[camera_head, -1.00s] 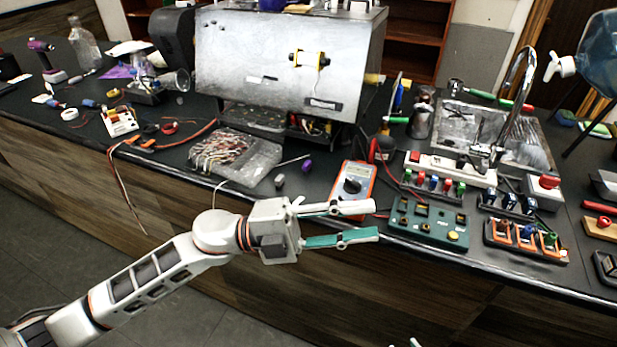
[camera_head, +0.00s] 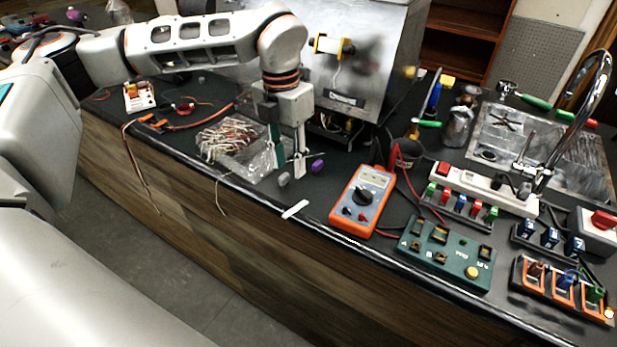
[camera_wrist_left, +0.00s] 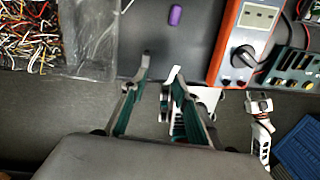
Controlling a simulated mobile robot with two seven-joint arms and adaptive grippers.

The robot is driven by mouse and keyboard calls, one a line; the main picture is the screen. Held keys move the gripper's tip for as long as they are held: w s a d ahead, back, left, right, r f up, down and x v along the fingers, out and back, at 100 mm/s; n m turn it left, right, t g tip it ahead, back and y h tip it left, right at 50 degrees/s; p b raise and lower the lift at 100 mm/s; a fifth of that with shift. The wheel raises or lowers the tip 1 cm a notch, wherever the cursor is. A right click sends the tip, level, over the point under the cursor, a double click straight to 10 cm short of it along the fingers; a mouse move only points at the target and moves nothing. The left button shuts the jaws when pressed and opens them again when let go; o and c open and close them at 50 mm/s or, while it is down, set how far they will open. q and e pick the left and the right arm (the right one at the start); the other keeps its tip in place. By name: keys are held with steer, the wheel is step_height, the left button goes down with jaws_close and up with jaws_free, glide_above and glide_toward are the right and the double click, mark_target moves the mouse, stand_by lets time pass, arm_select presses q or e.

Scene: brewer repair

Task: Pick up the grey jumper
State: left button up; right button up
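The grey jumper (camera_head: 284,179) is a small grey piece on the black counter, near its front edge. A purple jumper (camera_head: 317,165) lies just to its right and farther back; it also shows in the left wrist view (camera_wrist_left: 175,15). My left gripper (camera_head: 289,167) points down beside the grey jumper, fingers apart with nothing seen between them. I cannot tell whether a finger touches the jumper. In the left wrist view the open fingers (camera_wrist_left: 160,65) show, and I cannot make out the grey jumper. A white jointed part at the right there may be my right arm; its fingers are unclear.
A clear bag of wires (camera_head: 240,150) lies left of the gripper. An orange multimeter (camera_head: 362,200) and a green board (camera_head: 445,255) stand to the right. A white strip (camera_head: 295,209) lies at the counter edge. The metal brewer (camera_head: 375,70) stands behind.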

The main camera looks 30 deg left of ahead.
mark_target(284, 176)
arm_select(q)
steer(key=shift+y, duration=0.3)
steer(key=f, duration=0.2)
steer(key=a+f, duration=0.1)
steer(key=f, duration=0.1)
steer(key=w+a+f, duration=0.1)
steer(key=f, duration=0.1)
steer(key=shift+a+f+p, duration=0.2)
steer(key=shift+f+p, duration=0.15)
steer(key=shift+f, duration=0.05)
jaws_close()
